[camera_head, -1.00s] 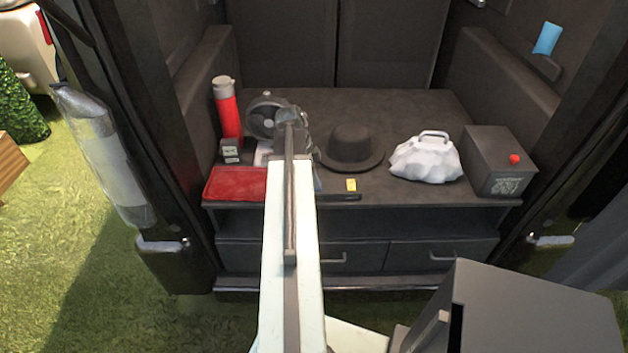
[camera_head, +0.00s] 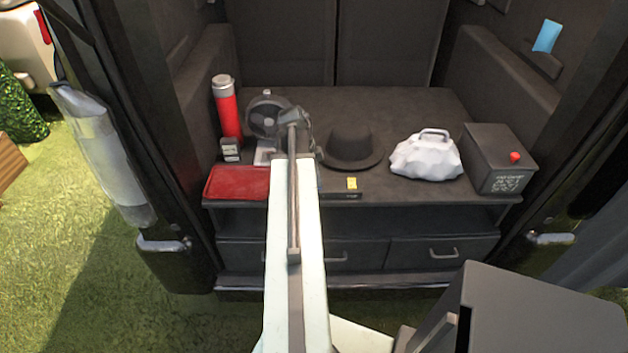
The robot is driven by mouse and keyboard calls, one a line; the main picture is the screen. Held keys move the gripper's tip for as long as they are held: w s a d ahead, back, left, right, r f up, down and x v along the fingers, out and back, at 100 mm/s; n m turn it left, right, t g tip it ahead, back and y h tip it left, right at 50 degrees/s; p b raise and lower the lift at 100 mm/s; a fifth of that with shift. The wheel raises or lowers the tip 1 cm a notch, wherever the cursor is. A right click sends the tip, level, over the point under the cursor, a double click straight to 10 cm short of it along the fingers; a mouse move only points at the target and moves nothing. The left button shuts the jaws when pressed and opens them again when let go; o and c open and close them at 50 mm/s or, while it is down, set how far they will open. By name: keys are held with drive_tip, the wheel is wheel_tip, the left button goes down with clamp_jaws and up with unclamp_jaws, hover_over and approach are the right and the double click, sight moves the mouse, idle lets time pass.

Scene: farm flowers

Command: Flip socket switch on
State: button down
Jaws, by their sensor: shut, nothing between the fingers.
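My arm reaches forward over the dark deck of the vehicle's open rear. My gripper (camera_head: 293,118) is at its far end, above the deck between the fan and the black hat; its fingers are small and mostly hidden by the arm. No socket switch can be made out with certainty. A small dark grey box with a pale face (camera_head: 230,150) stands in front of the red flask, left of my gripper. A flat dark strip (camera_head: 342,195) lies at the deck's front edge, with a small yellow piece (camera_head: 352,183) just behind it.
A red flask (camera_head: 227,108), a round fan (camera_head: 268,116) and a red tray (camera_head: 236,183) are left of my arm. Drawers (camera_head: 443,252) are below.

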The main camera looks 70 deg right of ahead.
drive_tip(key=shift+w+d+r, duration=0.15)
drive_tip(key=shift+w+d, duration=0.2)
drive_tip(key=shift+w, duration=0.05)
drive_tip(key=s+a+p+v, duration=0.1)
drive_tip(key=p+v, duration=1.2)
drive_tip(key=shift+s+a+r+p, duration=0.3)
drive_tip(key=shift+s+a+r, duration=0.05)
drive_tip(key=shift+a+r, duration=0.1)
